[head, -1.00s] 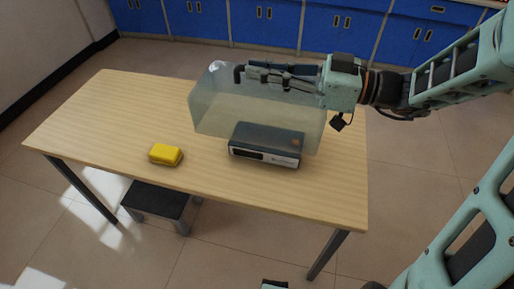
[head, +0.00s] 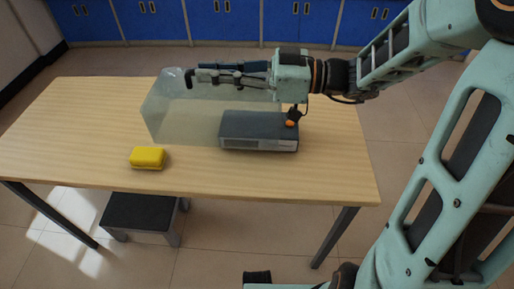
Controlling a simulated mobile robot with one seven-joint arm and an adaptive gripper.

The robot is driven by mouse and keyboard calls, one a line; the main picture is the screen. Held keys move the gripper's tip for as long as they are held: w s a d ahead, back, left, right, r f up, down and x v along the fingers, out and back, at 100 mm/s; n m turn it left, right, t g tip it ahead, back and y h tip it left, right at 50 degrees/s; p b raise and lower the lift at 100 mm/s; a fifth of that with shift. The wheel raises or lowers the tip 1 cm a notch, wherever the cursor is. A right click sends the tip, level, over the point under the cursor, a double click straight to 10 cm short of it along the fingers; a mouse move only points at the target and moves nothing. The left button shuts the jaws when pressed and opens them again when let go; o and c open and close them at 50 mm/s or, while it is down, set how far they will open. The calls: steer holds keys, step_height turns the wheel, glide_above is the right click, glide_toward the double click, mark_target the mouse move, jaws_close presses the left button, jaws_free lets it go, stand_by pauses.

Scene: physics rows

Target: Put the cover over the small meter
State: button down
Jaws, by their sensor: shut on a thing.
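The cover (head: 180,115) is a clear, pale box in the head view. My gripper (head: 192,78) lies level along its top, fingers pointing left, and is shut on it. The exact contact is hard to make out. The small meter (head: 245,128) is a dark grey, low box with a light front panel and an orange spot at its right end. It sits on the table below my gripper. The cover overlaps the meter in the picture and reaches well out to its left. I cannot tell whether the cover touches the table or the meter.
A yellow block (head: 147,158) lies on the wooden table (head: 60,130), near the front edge and left of the meter. The table's left part is clear. A dark stool (head: 140,212) stands under the table. Blue cabinets (head: 235,22) line the back wall.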

mark_target(193, 85)
step_height(193, 85, down, 3)
steer(key=shift+f+b, duration=0.1)
steer(key=shift+b, duration=0.8)
steer(key=w+d+f+b, duration=0.1)
steer(key=w+d+f, duration=0.1)
steer(key=w+f, duration=0.1)
steer(key=w+d+f+b, duration=0.1)
steer(key=w+d+f, duration=0.2)
steer(key=w+f, duration=0.1)
steer(key=w+d+f+b, duration=0.1)
steer(key=w+d+f, duration=0.2)
steer(key=f, duration=0.3)
steer(key=shift+w+d, duration=0.25)
steer(key=shift+w, duration=0.25)
steer(key=shift+r, duration=0.1)
steer(key=shift+f+b, duration=0.4)
steer(key=shift+b, duration=0.4)
steer(key=c, duration=2.5)
jaws_free()
steer(key=shift+f, duration=0.1)
steer(key=o, duration=0.5)
